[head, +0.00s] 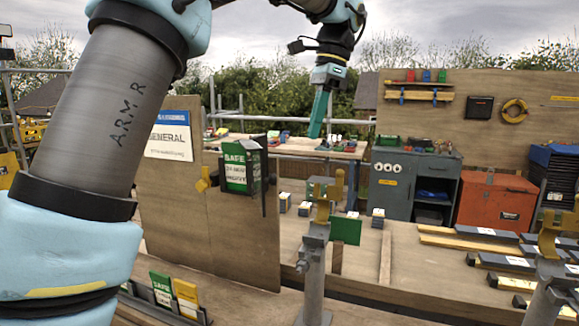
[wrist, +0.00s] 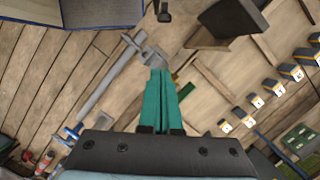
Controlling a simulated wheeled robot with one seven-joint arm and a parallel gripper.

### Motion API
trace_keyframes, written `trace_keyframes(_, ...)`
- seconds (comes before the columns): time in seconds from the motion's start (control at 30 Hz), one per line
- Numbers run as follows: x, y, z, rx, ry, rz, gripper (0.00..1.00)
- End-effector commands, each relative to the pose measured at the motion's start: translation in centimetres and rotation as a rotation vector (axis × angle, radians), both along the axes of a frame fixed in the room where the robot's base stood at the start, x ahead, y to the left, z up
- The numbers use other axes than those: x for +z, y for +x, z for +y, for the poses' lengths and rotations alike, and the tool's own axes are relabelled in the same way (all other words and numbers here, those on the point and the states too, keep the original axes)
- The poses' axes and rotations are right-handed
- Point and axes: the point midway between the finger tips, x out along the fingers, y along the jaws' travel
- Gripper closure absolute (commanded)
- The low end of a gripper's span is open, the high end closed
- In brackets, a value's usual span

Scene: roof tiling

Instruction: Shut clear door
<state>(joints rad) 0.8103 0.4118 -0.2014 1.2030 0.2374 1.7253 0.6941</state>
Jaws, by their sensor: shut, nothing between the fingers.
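My gripper (head: 319,120) hangs below the arm in the upper middle of the head view, its long teal fingers together and empty. In the wrist view the teal fingers (wrist: 163,88) lie side by side and point up the picture. A small dark-framed case (head: 243,167) with green and white SAFE cards is fixed to the wooden panel, left of and below my gripper. A narrow dark upright edge (head: 264,177) stands at its right side; it may be the clear door, seen nearly edge-on. I cannot tell its exact angle. My gripper is apart from the case.
A wooden panel (head: 215,215) carries a GENERAL sign (head: 170,136). A grey post with a yellow clamp (head: 325,200) stands in front. A grey cabinet (head: 412,185) and an orange chest (head: 495,200) stand behind. Dark-topped planks (head: 495,245) lie at right. Open air surrounds my gripper.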

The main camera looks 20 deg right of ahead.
Motion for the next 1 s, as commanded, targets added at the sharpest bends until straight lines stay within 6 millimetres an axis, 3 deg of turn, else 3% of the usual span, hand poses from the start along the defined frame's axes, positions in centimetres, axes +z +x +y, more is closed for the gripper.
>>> trace_keyframes(0.47, -8.7, 0.2, 2.4, 0.003, 0.003, 0.002, 1.0)
trace_keyframes(0.7, -8.5, 0.6, 5.5, 0.003, 0.0, 0.0, 1.0)
trace_keyframes(1.0, -8.7, 0.7, 6.3, 0.002, -0.001, 0.0, 1.0)
